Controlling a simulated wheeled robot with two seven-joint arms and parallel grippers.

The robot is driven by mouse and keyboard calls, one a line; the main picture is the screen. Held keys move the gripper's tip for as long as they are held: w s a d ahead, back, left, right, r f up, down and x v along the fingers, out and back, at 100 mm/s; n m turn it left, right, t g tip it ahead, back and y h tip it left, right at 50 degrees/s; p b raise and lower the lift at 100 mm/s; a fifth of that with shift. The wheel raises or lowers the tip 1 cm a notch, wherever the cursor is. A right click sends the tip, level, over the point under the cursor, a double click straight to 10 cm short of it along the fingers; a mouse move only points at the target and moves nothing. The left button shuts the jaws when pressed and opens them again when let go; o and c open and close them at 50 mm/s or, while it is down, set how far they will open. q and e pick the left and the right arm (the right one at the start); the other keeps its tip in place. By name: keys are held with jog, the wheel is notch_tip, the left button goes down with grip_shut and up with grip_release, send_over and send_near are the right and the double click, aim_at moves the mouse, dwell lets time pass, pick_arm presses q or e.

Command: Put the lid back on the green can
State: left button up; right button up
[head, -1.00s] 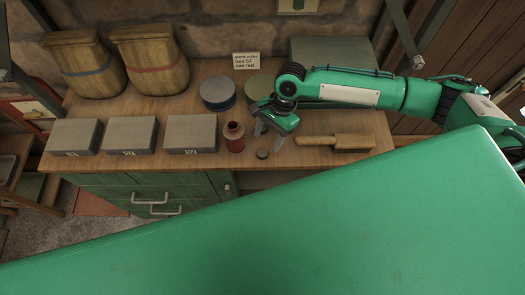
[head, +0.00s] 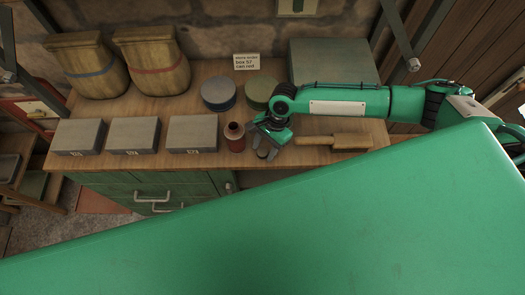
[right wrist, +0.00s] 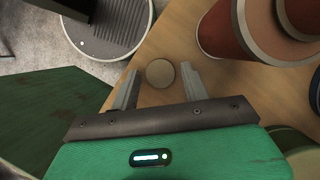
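In the head view, the green can (head: 258,92) stands on the workbench beside the blue can (head: 218,93), partly hidden by my right arm. Its flat top is only partly seen. A small round disc (right wrist: 160,73) lies on the wood; I cannot tell whether it is the can's lid. My right gripper (head: 265,151) is low over the bench's front edge. In the right wrist view its two fingers (right wrist: 159,76) are apart, one on each side of the disc, with small gaps and nothing gripped. My left gripper is not in view.
A red bottle (head: 235,138) stands just left of my right gripper. A wooden brush (head: 336,142) lies to its right. Several grey boxes (head: 192,134) line the front left.

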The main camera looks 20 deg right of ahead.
aim_at(264, 150)
jog(key=c, duration=0.7)
jog(key=shift+r, duration=0.15)
notch_tip(264, 150, up, 20)
jog(key=b, duration=0.4)
